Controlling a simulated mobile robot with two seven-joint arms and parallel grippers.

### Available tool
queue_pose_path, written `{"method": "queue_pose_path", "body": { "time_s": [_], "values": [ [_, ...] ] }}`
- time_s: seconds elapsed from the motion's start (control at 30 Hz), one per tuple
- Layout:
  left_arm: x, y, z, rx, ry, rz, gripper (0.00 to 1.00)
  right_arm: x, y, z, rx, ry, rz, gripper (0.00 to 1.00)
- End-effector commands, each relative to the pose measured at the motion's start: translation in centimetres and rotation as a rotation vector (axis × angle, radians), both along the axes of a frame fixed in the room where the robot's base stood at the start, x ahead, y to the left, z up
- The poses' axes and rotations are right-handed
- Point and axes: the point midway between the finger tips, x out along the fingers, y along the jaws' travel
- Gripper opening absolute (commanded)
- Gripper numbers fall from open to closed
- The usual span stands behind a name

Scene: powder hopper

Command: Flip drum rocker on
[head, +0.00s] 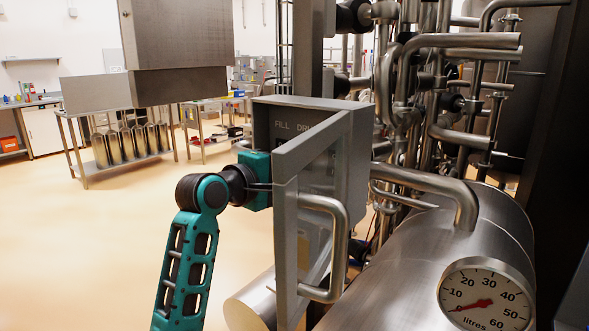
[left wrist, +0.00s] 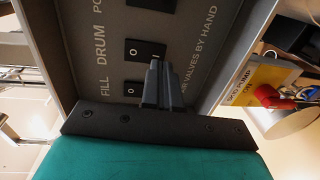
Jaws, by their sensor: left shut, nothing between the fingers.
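The drum rocker (left wrist: 146,50) is a black switch in the middle of a row on a grey panel, level with the word DRUM in the left wrist view. Its 0 mark shows at the left end; its tilt is hard to tell. My left gripper (left wrist: 162,88) is shut and empty, its dark fingers just below the rocker's right end in that view. I cannot tell whether they touch it. In the head view the left gripper's teal body (head: 257,178) is at the left side of the control box (head: 262,125); its fingers are hidden. My right gripper is out of view.
The box door (head: 285,215) stands open with a bar handle (head: 338,240), close to my gripper. Another rocker (left wrist: 134,88) sits by FILL. A red knob (left wrist: 268,95) and yellow label (left wrist: 250,83) are beside the box. Pipes and a steel tank (head: 430,260) fill the right.

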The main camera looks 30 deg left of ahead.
Motion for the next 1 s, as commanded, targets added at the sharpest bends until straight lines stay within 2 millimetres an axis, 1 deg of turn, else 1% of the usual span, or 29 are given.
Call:
{"method": "queue_pose_path", "body": {
  "time_s": [0.03, 0.1, 0.27, 0.63, 0.73, 0.83, 0.9, 1.0],
  "values": [
    [0.8, -0.1, 0.0, -0.001, 0.001, -0.002, 0.00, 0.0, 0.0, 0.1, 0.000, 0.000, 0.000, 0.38],
    [1.5, -0.1, -0.1, -0.002, 0.000, -0.001, 0.00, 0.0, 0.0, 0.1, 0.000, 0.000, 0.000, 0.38],
    [2.5, -0.2, -0.3, -0.001, 0.000, -0.001, 0.00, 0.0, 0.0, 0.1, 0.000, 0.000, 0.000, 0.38],
    [2.6, -0.2, -0.4, 0.000, -0.001, -0.001, 0.00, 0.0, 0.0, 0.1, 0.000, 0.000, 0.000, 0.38],
    [2.8, -0.3, -0.7, -0.002, -0.021, -0.003, 0.00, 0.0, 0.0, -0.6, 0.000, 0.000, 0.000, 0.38],
    [3.1, -0.3, -1.3, -0.007, -0.076, -0.004, 0.00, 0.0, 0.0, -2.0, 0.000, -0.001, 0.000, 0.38],
    [3.1, -0.3, -0.5, -0.006, -0.085, -0.004, 0.00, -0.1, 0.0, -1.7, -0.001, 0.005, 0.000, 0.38],
    [3.1, -0.3, -0.5, -0.006, -0.082, -0.004, 0.00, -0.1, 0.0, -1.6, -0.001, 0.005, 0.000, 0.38]
  ]
}}
